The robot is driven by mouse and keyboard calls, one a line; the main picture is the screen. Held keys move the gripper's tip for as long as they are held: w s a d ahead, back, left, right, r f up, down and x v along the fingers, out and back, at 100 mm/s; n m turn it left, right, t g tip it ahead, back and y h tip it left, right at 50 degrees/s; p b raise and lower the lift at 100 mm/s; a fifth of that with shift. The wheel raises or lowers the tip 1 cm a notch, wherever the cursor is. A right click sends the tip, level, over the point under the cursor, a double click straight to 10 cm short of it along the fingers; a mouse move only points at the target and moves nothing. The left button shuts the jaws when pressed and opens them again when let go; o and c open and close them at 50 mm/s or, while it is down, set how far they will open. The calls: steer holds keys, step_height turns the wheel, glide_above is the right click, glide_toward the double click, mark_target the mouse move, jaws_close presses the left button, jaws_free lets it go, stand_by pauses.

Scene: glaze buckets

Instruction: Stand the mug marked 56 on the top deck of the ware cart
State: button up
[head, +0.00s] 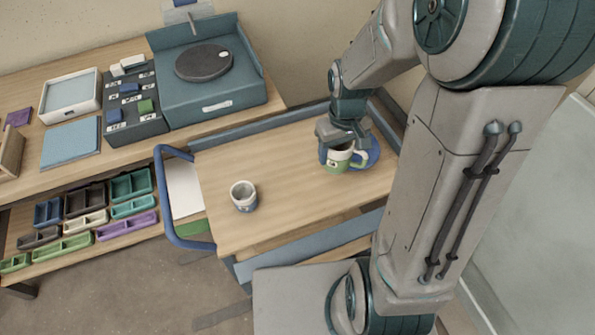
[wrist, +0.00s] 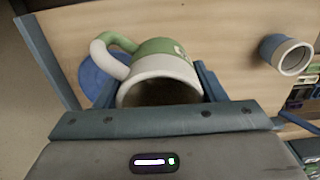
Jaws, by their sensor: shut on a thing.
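A green and white mug (head: 337,164) with a two-coloured handle is in my gripper (head: 343,146), over the right part of the ware cart's top deck (head: 290,200). In the wrist view the same mug (wrist: 155,68) sits between the fingers, its white rim toward the camera. It looks upright; I cannot tell whether its base touches the deck. A pale mark shows on its green side, too small to read. A white and blue mug (head: 243,196) stands on the deck at the left, clear of my gripper.
A blue round dish (head: 373,153) lies on the deck just beside the held mug. The cart has a blue handle rail (head: 164,190) at its left. A workbench with a potter's wheel (head: 204,62) and trays stands behind left. The deck's middle is clear.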

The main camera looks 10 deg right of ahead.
steer(key=shift+w+a+f+p, duration=0.2)
steer(key=shift+w+a+f, duration=0.05)
steer(key=shift+a+f, duration=1.6)
steer(key=shift+w+a+f+p, duration=0.2)
steer(key=shift+a+f+p, duration=0.05)
steer(key=shift+a+f, duration=1.6)
steer(key=shift+w+a+f+p, duration=0.2)
steer(key=shift+w+a+f, duration=0.05)
steer(key=shift+a+f, duration=1.6)
steer(key=shift+a, duration=0.15)
steer(key=o, duration=1.2)
steer(key=shift+r, duration=0.15)
step_height(320, 180, up, 12)
steer(key=shift+r, duration=0.1)
